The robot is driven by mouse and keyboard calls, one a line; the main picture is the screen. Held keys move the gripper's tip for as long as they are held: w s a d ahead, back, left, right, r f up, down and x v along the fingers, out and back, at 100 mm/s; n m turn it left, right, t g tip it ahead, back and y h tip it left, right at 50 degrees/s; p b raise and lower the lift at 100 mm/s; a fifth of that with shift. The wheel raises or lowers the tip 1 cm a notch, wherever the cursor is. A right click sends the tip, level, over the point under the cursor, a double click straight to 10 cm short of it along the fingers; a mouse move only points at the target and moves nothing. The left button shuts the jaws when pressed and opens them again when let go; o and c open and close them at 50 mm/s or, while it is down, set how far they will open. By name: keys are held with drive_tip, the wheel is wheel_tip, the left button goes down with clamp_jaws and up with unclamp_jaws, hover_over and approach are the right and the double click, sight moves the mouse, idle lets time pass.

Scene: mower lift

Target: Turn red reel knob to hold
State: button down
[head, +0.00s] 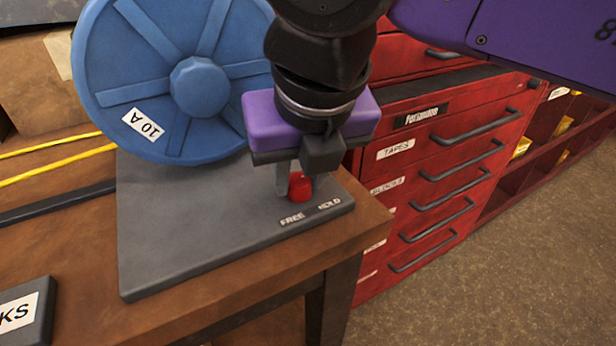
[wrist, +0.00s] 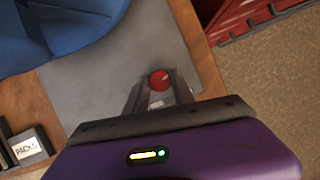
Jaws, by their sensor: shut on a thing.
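The red reel knob (head: 300,187) stands on a grey base plate (head: 190,240) near its front right corner. Labels FREE (head: 292,219) and HOLD (head: 329,204) lie in front of it on the plate. A blue reel (head: 180,75) marked 10 A stands upright at the back of the plate. My gripper (head: 297,185) points down from above and is shut on the red knob, a finger on either side. In the wrist view the knob (wrist: 160,79) shows between the fingertips, with a light mark on its top. Its exact setting is hard to tell.
The plate sits on a brown wooden bench (head: 230,297). A red drawer cabinet (head: 430,160) with dark handles stands close on the right. A dark block with a white label (head: 22,318) lies at the bench's left. Yellow lines (head: 50,160) run behind it. Open floor lies front right.

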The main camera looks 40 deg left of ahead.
drive_tip(key=shift+r, duration=0.1)
idle(0.3)
drive_tip(key=c, duration=1.1)
unclamp_jaws()
drive_tip(key=p+v, duration=0.1)
drive_tip(key=v, duration=0.6)
drive_tip(key=shift+s+d+r+p, duration=0.15)
drive_tip(key=shift+s+r+p, duration=0.05)
drive_tip(key=shift+r+p, duration=0.1)
